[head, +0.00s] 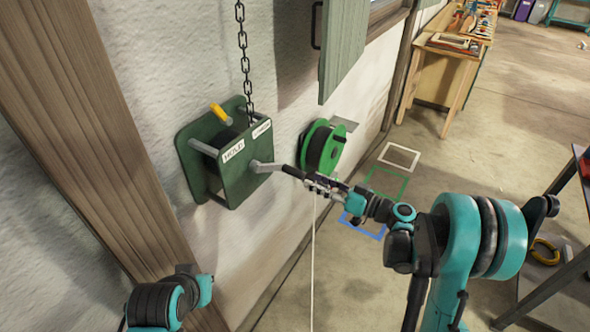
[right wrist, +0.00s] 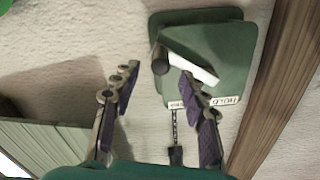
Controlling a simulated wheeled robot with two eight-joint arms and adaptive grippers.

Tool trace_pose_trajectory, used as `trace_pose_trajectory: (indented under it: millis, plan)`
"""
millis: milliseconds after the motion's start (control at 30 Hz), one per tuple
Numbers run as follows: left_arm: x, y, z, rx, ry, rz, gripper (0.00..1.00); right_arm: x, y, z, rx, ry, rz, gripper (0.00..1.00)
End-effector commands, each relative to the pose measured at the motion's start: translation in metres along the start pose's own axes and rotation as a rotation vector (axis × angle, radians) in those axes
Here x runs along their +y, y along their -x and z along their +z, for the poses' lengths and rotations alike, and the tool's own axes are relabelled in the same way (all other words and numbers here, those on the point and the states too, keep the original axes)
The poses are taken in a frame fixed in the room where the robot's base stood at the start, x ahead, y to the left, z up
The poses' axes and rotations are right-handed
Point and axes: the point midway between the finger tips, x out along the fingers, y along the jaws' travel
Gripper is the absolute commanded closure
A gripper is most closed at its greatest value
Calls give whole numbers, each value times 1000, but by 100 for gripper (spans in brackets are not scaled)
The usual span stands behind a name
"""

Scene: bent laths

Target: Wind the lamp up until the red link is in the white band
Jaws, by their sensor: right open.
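A green winch (head: 240,178) is fixed to the white wall, with a dark chain (head: 243,50) rising from it out of the picture. It has a yellow-handled lever (head: 220,114), a HOLD label and a second label too small to read. Its grey crank ends in a black grip (head: 292,171) pointing right. My right gripper (head: 318,184) is open by the grip's outer end. In the right wrist view the grip (right wrist: 160,62) stands ahead, between the directions of the two fingers (right wrist: 160,78), not clasped. The lamp, red link and white band are not visible. My left gripper is out of view.
A green reel (head: 322,148) hangs on the wall right of the winch, and a thin pale cord (head: 313,260) hangs below it. A shutter (head: 343,45) juts out above. A wooden post (head: 85,130) stands left. A dark table (head: 560,205) is at right; floor between is mostly clear.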

Motion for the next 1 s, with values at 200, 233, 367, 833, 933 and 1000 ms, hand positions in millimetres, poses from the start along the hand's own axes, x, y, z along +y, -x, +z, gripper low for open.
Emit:
trace_pose_trajectory:
  millis: [200,233,367,833,933,1000]
  plan:
    - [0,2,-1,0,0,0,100,-1,-9,1,0,179,-2,56]
    - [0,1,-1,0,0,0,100,0,-11,1,0,183,-2,56]
    - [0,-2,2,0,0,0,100,-1,-30,3,-1,184,-4,56]
    - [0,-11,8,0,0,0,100,0,-83,1,0,181,0,56]
    - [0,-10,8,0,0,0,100,0,-83,1,0,181,0,56]
    - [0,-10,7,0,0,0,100,0,-83,1,0,181,0,56]
